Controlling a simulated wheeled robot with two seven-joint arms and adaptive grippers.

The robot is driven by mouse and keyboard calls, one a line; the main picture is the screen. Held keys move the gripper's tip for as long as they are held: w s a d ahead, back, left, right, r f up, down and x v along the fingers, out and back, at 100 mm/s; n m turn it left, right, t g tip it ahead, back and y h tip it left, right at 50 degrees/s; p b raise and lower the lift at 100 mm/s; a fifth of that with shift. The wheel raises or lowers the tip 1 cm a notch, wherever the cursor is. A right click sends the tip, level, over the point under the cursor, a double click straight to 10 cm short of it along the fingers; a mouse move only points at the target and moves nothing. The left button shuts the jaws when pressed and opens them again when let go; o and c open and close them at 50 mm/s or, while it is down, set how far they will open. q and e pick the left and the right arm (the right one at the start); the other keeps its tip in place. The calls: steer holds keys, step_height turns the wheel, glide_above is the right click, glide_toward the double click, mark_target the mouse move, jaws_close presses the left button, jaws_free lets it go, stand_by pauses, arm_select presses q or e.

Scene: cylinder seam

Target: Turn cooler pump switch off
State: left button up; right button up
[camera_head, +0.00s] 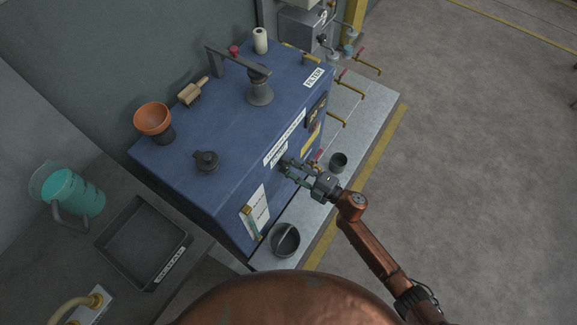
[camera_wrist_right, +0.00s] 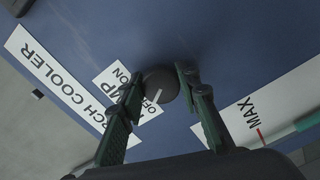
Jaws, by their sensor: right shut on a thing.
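The pump switch is a round black knob (camera_wrist_right: 160,84) on the front of the blue cooler cabinet (camera_head: 222,128). Behind it is a white pump label (camera_wrist_right: 112,78) with ON and OFF printed on it. A short white mark on the knob lies on the side near the word OFF. My right gripper (camera_head: 290,171) reaches the cabinet front from the lower right in the head view. In the wrist view its two fingers (camera_wrist_right: 158,82) are shut on the knob, one on each side. My left gripper is not in view.
A level gauge (camera_head: 255,213) sits left of the switch on the cabinet front. Below are a grey ledge, a pot (camera_head: 285,239) and a dark cup (camera_head: 338,162). Brass taps (camera_head: 352,88) stick out farther right. A funnel and pump lever stand on top.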

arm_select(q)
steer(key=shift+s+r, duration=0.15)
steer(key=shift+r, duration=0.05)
arm_select(e)
steer(key=shift+f+n, duration=0.1)
steer(key=shift+n, duration=0.4)
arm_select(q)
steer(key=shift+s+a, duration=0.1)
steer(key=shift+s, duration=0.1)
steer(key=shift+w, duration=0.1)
arm_select(e)
steer(key=o, duration=1.2)
steer(key=shift+d, duration=0.1)
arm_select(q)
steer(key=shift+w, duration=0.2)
arm_select(e)
steer(key=v, duration=1.2)
